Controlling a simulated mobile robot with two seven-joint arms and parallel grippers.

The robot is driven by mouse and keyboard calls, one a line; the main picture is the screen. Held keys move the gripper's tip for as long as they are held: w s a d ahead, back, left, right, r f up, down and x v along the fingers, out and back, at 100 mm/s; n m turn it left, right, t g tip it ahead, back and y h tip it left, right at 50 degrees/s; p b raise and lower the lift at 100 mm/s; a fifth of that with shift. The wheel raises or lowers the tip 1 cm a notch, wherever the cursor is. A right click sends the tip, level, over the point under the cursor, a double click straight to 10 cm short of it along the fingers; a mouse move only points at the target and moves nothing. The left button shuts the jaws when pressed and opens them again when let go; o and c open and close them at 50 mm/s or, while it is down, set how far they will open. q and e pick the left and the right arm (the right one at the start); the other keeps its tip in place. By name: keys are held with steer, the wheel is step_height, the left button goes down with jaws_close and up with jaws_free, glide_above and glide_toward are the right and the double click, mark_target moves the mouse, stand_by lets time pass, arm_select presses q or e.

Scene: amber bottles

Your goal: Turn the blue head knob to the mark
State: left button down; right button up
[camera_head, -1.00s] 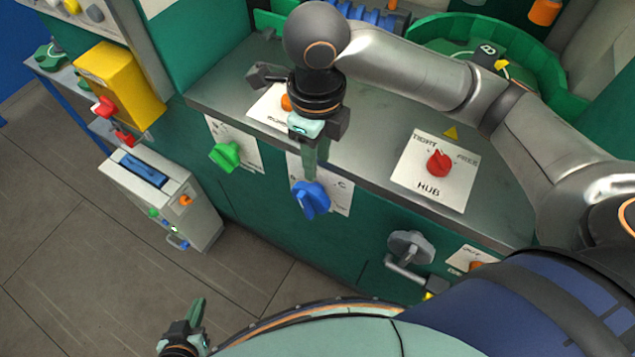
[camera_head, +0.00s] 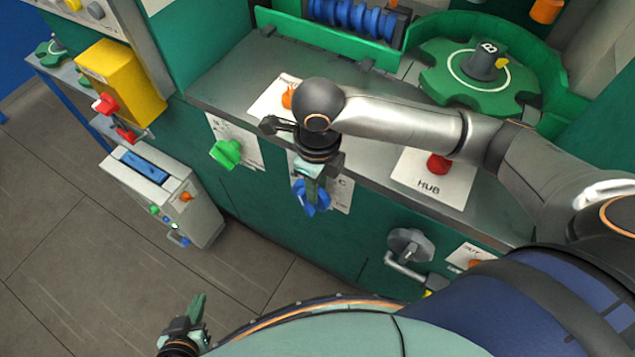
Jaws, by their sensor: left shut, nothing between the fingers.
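The blue head knob (camera_head: 320,201) is on the front of the green machine, on a white label plate (camera_head: 340,193) with a letter C visible. My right gripper (camera_head: 311,190) reaches down from above, and its fingers overlap the knob in the picture. They hide the knob's middle and part of the plate, including any mark there. I cannot tell whether the fingers touch the knob or how far apart they are. My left gripper (camera_head: 197,308) is low at the bottom left, shut and empty, away from the machine.
A green knob (camera_head: 226,153) is left of the blue knob. A red hub knob (camera_head: 438,165) and an orange knob (camera_head: 287,98) are on the ledge. A metal crank (camera_head: 408,250) sticks out at lower right.

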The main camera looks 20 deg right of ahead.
jaws_close()
steer(key=shift+s+d+f+t+y, duration=0.1)
steer(key=shift+s+d+t+y, duration=0.1)
steer(key=shift+t+y, duration=0.3)
steer(key=shift+o, duration=0.8)
jaws_free()
